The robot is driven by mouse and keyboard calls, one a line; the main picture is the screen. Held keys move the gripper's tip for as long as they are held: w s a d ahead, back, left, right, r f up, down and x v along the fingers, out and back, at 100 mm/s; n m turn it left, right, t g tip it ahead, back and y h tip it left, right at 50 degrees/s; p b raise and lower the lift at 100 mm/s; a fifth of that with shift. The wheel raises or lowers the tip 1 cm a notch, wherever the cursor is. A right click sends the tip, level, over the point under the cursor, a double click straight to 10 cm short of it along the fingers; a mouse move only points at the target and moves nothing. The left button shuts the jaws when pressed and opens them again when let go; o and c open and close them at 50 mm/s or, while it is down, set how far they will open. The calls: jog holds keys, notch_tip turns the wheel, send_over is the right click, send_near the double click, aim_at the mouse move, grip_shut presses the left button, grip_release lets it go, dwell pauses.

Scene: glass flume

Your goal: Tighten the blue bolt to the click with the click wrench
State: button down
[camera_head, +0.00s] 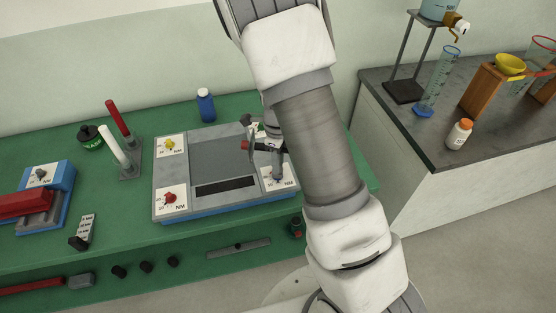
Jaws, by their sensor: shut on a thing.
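A grey test plate (225,159) on a blue base lies on the green bench. White NM cards mark its corners, with a yellow bolt (170,145) at the far left and a red bolt (170,198) at the near left. My gripper (266,146) is over the plate's right side, partly hidden by my arm. It is shut on a dark tool, seemingly the click wrench (247,146), with a red part at its upper end. A grey upright piece stands over the near-right card (279,183). The blue bolt there is mostly hidden; I cannot tell whether the wrench sits on it.
A rack (130,171) with a red and a white handle stands left of the plate. A blue bottle (206,105) stands behind it. The grey counter (400,121) at right holds glassware.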

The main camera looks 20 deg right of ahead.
jog(key=shift+r+m+p, duration=0.1)
jog(key=shift+m+p, duration=1.45)
jog(key=shift+m, duration=0.45)
jog(key=shift+m+p, duration=1.3)
jog(key=shift+m, duration=0.4)
dwell(0.9)
jog(key=shift+n, duration=0.5)
jog(key=shift+r, duration=0.1)
jog(key=shift+r+p, duration=2)
jog(key=shift+r, duration=0.4)
